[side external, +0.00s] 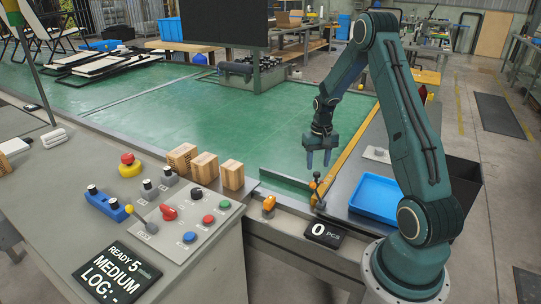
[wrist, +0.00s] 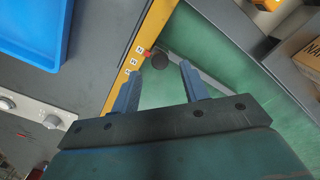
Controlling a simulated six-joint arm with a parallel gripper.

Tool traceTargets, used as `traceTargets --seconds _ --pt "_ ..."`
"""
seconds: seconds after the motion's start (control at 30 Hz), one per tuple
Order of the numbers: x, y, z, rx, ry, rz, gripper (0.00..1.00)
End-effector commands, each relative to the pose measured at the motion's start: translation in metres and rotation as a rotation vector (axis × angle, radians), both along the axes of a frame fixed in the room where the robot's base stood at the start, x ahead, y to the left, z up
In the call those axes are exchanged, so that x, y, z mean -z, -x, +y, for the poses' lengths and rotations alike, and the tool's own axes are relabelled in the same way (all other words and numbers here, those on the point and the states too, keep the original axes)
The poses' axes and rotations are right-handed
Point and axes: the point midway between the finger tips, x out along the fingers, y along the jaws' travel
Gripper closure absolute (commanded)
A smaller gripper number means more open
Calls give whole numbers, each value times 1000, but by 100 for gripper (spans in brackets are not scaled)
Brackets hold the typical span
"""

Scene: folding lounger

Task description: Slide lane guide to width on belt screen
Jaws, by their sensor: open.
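The lane guide (side external: 285,187) is a dark bar standing on the near end of the green belt (side external: 200,110), angled across it. A lever with a dark round knob (side external: 317,175) stands at its right end, by the yellow side rail (side external: 352,140). My gripper (side external: 318,162) is open and empty, fingers down, just above the knob. In the wrist view, the dark knob (wrist: 160,61) shows beyond and between the fingertips (wrist: 158,78), with a red pointer (wrist: 147,53) beside the numbered labels on the rail. The screen (side external: 115,273) reads READY 5, MEDIUM, LOG: -.
A blue tray (side external: 376,197) lies right of the rail. A counter (side external: 325,233) reads 0 PCS. Wooden blocks (side external: 205,168) and a control panel (side external: 185,218) stand at left. Folded loungers (side external: 105,63) lie on the far belt; the middle belt is clear.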

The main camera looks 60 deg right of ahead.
Motion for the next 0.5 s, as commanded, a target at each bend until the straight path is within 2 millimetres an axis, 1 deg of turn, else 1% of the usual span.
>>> traceTargets --seconds 0.03,0.2,0.3,0.5 --pt "8 0 0 0 -1 1 55" --pt "26 0 0 0 -1 1 55" --pt "33 0 0 0 0 0 55" --pt "37 0 0 0 1 -1 55"
